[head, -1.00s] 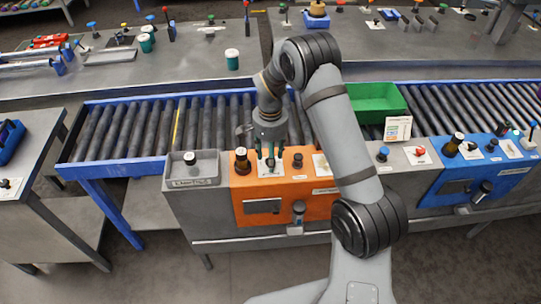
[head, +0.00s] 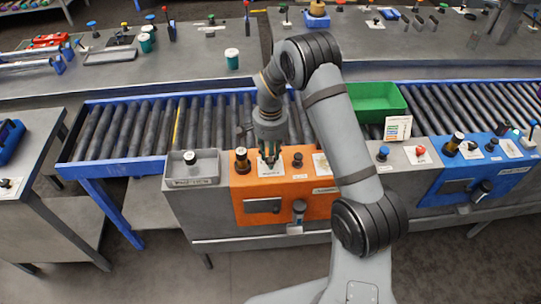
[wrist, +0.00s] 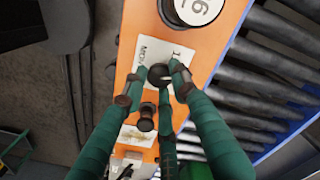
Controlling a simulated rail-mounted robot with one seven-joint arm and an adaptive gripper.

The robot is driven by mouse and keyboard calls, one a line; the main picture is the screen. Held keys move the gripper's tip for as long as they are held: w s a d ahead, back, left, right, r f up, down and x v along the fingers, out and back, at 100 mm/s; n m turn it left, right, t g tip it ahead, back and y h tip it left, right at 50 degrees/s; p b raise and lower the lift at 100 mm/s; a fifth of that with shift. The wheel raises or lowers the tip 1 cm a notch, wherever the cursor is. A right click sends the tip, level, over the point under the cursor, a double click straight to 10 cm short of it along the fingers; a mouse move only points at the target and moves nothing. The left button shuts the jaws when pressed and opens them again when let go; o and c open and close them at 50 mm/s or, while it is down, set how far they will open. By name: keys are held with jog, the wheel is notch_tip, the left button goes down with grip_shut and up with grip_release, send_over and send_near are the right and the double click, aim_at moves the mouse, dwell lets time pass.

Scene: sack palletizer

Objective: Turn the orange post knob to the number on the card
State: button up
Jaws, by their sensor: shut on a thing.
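The orange panel (head: 243,196) is on the front bench, left of my arm in the head view. My gripper (head: 270,160) reaches down to it. In the wrist view my gripper (wrist: 160,72) has its green fingers closed around a small dark round knob (wrist: 158,75). The knob stands on a white plate (wrist: 150,50) with a printed "1" and partly covered lettering. A dark cylinder with a white top (wrist: 197,8) is beside it, bearing a mark like 6 or 9, cut by the frame edge. I cannot read the knob's setting.
A second dark knob (wrist: 146,118) stands close to the fingers on the orange panel. A grey tray (head: 191,168) is to the left. The roller conveyor (head: 140,132) runs behind. A small white card (head: 398,128) stands by the green bin (head: 375,103); its print is too small to read.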

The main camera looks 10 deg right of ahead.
jog(key=n+b, duration=0.2)
jog(key=n, duration=0.1)
jog(key=shift+w+n, duration=0.1)
jog(key=shift+n, duration=0.3)
jog(key=shift+n+b, duration=0.4)
jog(key=shift+n, duration=1.6)
jog(key=o, duration=1.2)
jog(key=shift+c, duration=0.2)
notch_tip(320, 180, up, 12)
